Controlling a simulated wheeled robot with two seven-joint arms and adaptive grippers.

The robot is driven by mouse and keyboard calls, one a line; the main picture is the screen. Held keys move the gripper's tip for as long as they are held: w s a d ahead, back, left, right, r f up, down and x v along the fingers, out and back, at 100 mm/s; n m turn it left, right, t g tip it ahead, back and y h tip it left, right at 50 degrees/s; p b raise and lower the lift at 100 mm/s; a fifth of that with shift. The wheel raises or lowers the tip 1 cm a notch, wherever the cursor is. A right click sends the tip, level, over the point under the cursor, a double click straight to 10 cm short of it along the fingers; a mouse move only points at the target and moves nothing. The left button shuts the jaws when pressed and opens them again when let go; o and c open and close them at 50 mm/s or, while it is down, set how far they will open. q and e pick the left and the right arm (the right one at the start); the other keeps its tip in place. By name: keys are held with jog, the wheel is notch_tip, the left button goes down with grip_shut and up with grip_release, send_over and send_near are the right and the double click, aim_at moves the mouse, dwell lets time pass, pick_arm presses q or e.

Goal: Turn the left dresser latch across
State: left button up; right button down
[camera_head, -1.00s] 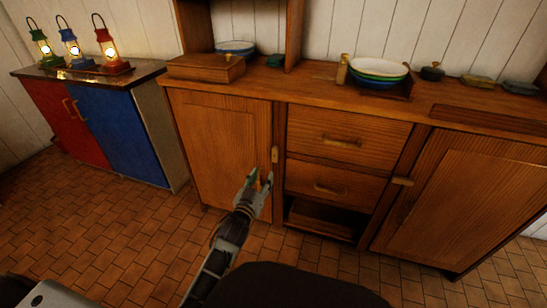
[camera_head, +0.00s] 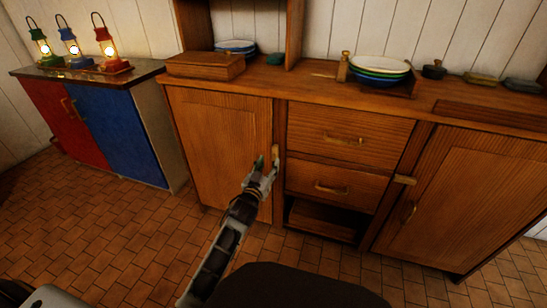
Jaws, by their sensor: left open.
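The wooden dresser (camera_head: 345,119) stands ahead with its left door (camera_head: 215,140) closed. The left latch (camera_head: 275,152) is a small light wooden piece standing upright at the right edge of that door. My left gripper (camera_head: 266,166) is open, with its fingertips right at the latch's lower part; I cannot tell whether they touch it. The gripper hides part of the latch's lower end. The right latch (camera_head: 404,179) lies across the edge of the right door (camera_head: 455,195). My right gripper is not in view.
Two drawers (camera_head: 350,134) and an open lower shelf (camera_head: 322,219) sit between the doors. A wooden box (camera_head: 205,66), stacked plates (camera_head: 379,70) and small pots stand on top. A red and blue cabinet (camera_head: 122,135) with three lanterns is at left. The tiled floor (camera_head: 120,235) is clear.

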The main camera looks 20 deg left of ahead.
aim_at(274, 153)
pick_arm(q)
jog(key=shift+w+b, duration=0.55)
jog(key=shift+w, duration=1.05)
jog(key=shift+w+d+b, duration=0.1)
jog(key=shift+w+b, duration=0.4)
jog(key=shift+w, duration=1.35)
jog(key=shift+c, duration=0.3)
grip_shut()
